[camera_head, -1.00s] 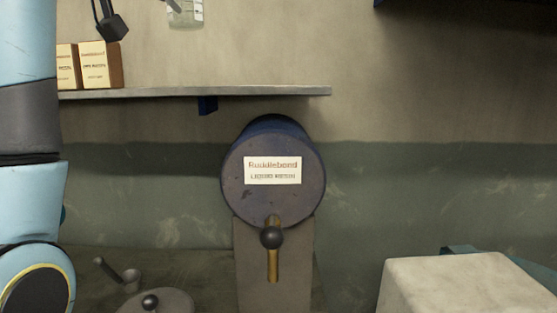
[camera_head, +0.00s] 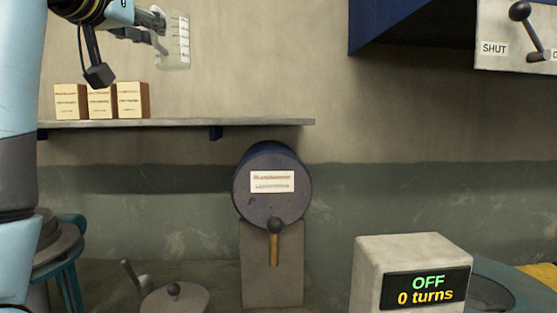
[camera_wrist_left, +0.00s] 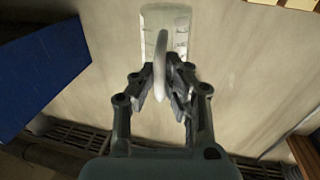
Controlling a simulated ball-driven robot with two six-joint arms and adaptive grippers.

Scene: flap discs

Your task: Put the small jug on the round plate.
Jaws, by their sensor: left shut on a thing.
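The small jug (camera_head: 177,50) is clear with graduation marks and hangs in the air at the upper left of the head view, above the shelf. My left gripper (camera_head: 158,24) is beside it, to its left. In the left wrist view the jug (camera_wrist_left: 152,22) is ahead of the left gripper (camera_wrist_left: 165,84), whose fingers are shut on its pale handle. I cannot tell which round surface is the round plate; a dark round surface (camera_head: 490,295) shows at the lower right, partly hidden by a grey box. My right gripper is not in view.
A shelf (camera_head: 250,123) carries three small boxes (camera_head: 102,101). Below it is a blue drum (camera_head: 250,200) with a tap. The grey box (camera_head: 400,250) reads "OFF 0 turns". A lever panel (camera_head: 515,45) is at the upper right. A lidded disc (camera_head: 175,298) lies at the lower left.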

